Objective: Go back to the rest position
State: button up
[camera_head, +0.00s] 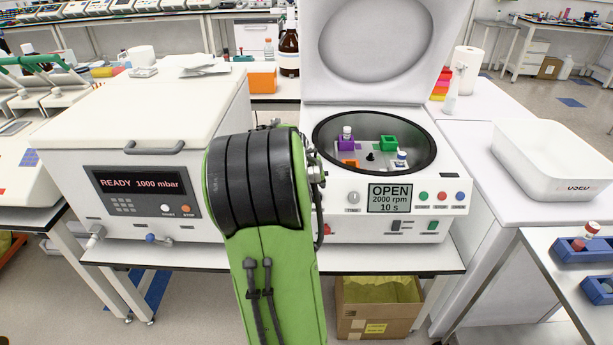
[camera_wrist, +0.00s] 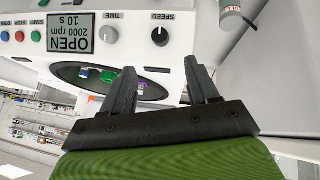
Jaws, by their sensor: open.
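My gripper (camera_wrist: 160,85) shows in the wrist view with its two dark fingers apart and nothing between them. In that view, upside down, the front panel of the centrifuge lies beyond the fingers. My green and black arm stands in the middle of the head view and hides the gripper there. The centrifuge (camera_head: 338,200) stands right of my arm with its lid (camera_head: 445,40) raised. Its display (camera_head: 389,198) reads OPEN, 2000 rpm, 10 s. Inside its bowl are purple, green, orange and blue holders, with white-capped vials in the purple (camera_head: 346,143) and blue (camera_head: 401,160) ones.
A white machine (camera_head: 140,195) reading READY 1000 mbar stands left of my arm, its lid closed. A white bin (camera_head: 550,172) marked USED is at the right. Blue racks (camera_head: 570,252) sit on the right front table. A cardboard box (camera_head: 375,310) is under the bench.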

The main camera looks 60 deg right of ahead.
jog(key=shift+v, duration=1.35)
jog(key=shift+a, duration=0.1)
